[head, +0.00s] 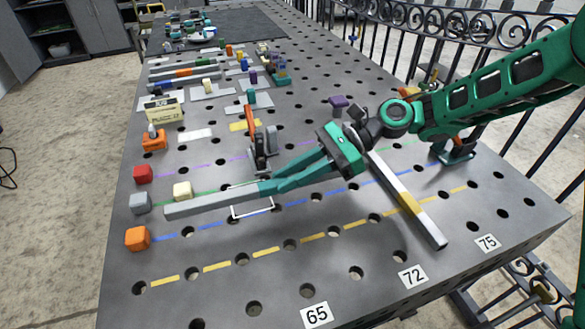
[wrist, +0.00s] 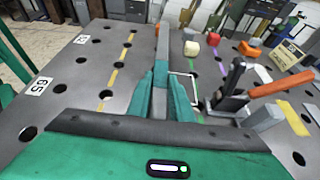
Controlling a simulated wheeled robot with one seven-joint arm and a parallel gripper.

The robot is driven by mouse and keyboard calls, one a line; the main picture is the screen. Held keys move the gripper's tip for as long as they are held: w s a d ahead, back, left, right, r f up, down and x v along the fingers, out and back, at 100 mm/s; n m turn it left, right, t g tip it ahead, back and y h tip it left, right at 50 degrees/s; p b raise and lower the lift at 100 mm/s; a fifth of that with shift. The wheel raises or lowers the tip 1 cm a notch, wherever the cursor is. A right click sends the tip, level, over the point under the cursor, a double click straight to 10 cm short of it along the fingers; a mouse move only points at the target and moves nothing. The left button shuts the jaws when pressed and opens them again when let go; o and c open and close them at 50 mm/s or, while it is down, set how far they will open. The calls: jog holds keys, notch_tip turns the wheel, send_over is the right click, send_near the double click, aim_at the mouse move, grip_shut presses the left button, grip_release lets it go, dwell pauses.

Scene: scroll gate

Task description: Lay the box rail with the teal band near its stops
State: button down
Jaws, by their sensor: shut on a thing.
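The held box rail is a long light-grey square bar (head: 205,204), with a teal stretch (head: 265,187) at my fingertips. My gripper (head: 285,180) is shut on it, and the fingers partly hide the band. The rail points left over the table, its far end near a cream block (head: 182,190). In the wrist view the rail (wrist: 161,50) runs straight out from between my fingers (wrist: 158,100). A thin white outline (head: 252,214) shows beside the rail. I cannot tell whether the rail touches the table. Red (head: 142,173), grey (head: 139,203) and orange (head: 137,238) cubes stand at the left edge.
A grey rail with a yellow band (head: 408,202) lies right of my gripper. A toggle clamp with an orange handle (head: 260,145) stands just behind the held rail. Other rails and small parts lie farther back. The holed table (head: 220,290) is mostly clear in front.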

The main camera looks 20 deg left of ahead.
aim_at(290, 203)
jog(key=shift+s+f, duration=0.1)
jog(key=shift+f, duration=2.35)
jog(key=shift+f, duration=0.3)
jog(key=c, duration=1.5)
grip_release()
jog(key=v, duration=1)
jog(key=shift+w+d, duration=0.3)
jog(key=shift+s, duration=0.1)
